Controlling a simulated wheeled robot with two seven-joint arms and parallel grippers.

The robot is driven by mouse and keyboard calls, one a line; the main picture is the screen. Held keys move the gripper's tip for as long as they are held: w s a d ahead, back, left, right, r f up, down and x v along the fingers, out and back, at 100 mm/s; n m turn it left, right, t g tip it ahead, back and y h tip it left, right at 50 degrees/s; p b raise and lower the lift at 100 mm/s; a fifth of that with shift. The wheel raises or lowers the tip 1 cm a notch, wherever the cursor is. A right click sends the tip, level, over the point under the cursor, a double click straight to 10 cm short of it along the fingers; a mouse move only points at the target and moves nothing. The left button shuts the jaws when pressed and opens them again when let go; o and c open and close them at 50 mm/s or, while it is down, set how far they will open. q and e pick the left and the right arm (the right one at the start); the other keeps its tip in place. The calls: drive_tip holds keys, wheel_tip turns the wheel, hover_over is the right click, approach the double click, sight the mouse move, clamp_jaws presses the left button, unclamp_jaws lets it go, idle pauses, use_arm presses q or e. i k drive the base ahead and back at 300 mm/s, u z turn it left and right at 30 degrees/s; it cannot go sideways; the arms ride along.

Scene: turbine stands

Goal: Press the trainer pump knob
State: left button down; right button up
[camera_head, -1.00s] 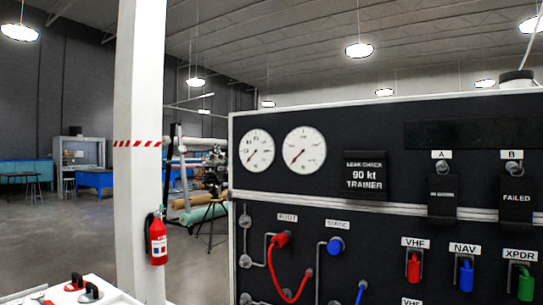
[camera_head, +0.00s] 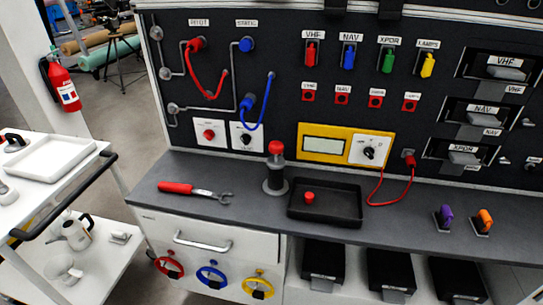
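A pump-like post (camera_head: 275,178) stands upright on the bench top below the panel. The frames show no label naming the trainer pump. Neither of my grippers is in view, and nothing touches these knobs.
The grey bench top (camera_head: 220,172) holds a red-handled wrench (camera_head: 195,190), a black tray (camera_head: 342,215) with a small red piece, and purple (camera_head: 445,216) and orange (camera_head: 485,220) plugs. A yellow meter (camera_head: 325,145) sits on the panel. A white cart (camera_head: 60,190) stands at left.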

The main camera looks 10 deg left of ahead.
sight(276, 148)
drive_tip(key=k, duration=0.25)
drive_tip(key=z, duration=0.2)
drive_tip(key=i, duration=1.15)
drive_tip(key=u, duration=0.1)
